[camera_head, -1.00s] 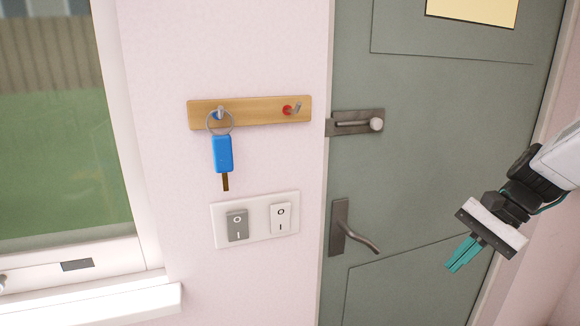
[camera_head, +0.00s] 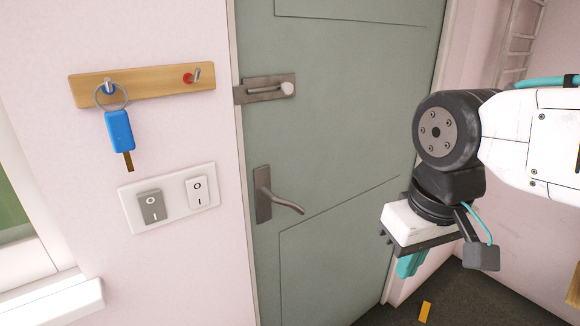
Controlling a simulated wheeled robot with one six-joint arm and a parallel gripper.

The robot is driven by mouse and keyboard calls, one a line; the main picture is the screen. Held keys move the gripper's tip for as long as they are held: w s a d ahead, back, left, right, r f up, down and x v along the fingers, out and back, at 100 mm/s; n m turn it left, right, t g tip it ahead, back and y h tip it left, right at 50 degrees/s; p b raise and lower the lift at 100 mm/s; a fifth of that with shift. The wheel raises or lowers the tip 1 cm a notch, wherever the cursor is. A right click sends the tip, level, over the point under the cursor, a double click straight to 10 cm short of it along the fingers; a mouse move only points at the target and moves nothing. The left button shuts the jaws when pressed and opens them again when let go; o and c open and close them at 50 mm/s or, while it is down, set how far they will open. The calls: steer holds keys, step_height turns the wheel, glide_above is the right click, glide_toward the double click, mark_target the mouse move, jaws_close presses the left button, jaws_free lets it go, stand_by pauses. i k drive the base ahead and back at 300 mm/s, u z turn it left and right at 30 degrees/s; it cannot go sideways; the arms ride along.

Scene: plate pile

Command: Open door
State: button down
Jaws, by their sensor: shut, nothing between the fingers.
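The grey-green door (camera_head: 330,130) stands shut in its frame. Its metal lever handle (camera_head: 285,204) sits on a plate near the left edge and slopes slightly down to the right. Above it, a sliding bolt (camera_head: 266,89) with a round pale knob spans the door's left edge to the frame. My gripper (camera_head: 408,268) has teal fingers, shut and empty, pointing down. It is in front of the door's lower right part, well right of the handle and lower, touching neither handle nor bolt. The fingers are partly hidden by the gripper body.
A wooden hook rail (camera_head: 150,84) on the wall left of the door holds a blue key (camera_head: 119,131) on a ring. Below is a double switch plate (camera_head: 172,197). A window sill is at lower left. A yellow piece (camera_head: 425,312) lies on the dark floor.

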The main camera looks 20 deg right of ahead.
mark_target(340, 147)
steer(key=k, duration=1.1)
steer(key=z, duration=0.6)
steer(key=i, duration=1.35)
steer(key=u, duration=0.7)
